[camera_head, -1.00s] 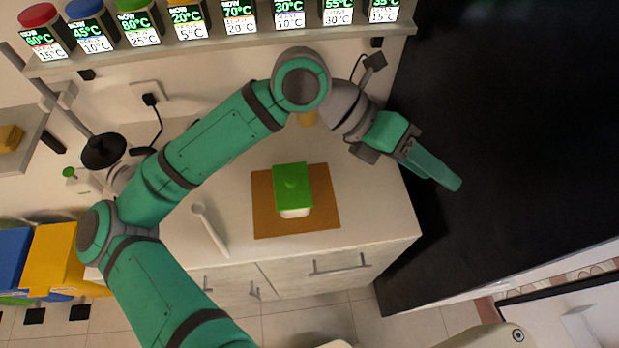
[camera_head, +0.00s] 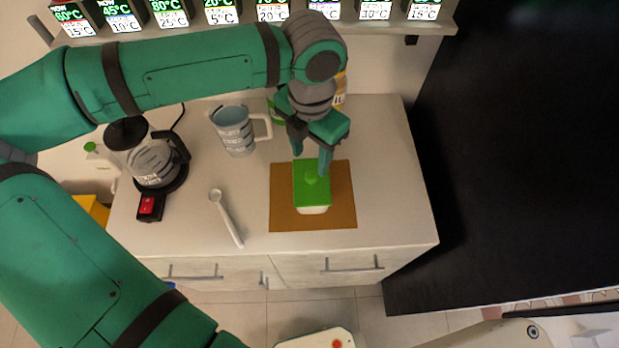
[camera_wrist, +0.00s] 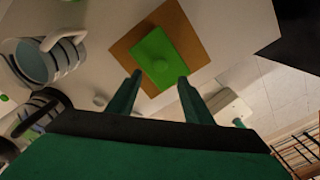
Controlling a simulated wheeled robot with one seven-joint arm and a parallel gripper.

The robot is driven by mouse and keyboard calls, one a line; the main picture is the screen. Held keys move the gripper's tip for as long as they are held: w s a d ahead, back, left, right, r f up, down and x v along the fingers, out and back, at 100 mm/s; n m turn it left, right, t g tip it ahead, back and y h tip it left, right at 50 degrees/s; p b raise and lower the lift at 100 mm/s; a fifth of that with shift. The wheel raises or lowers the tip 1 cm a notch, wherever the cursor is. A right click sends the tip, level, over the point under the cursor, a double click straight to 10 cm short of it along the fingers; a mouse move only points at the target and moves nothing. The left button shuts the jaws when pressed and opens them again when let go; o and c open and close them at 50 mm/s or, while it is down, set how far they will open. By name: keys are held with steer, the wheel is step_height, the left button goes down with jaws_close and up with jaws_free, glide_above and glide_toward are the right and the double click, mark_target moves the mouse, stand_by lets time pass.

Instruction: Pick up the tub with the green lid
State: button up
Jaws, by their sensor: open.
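In the wrist view the green lid (camera_wrist: 160,58) lies ahead, between and beyond the fingertips (camera_wrist: 160,78). Nothing is held between the fingers. I cannot tell whether a finger touches the lid.
A white spoon (camera_head: 227,217) lies left of the mat. A striped mug (camera_head: 235,131) and a coffee pot (camera_head: 150,160) stand further left. A bottle partly shows behind my gripper. A shelf of dispensers (camera_head: 170,15) runs along the back, and a black panel (camera_head: 510,150) stands right.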

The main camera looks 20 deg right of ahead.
mark_target(311, 175)
steer(key=f, duration=0.3)
steer(key=shift+s+d+f, duration=0.15)
steer(key=shift+d, duration=0.1)
steer(key=f, duration=0.5)
steer(key=shift+w+a, duration=0.1)
steer(key=shift+w, duration=0.1)
steer(key=shift+r, duration=0.1)
jaws_close()
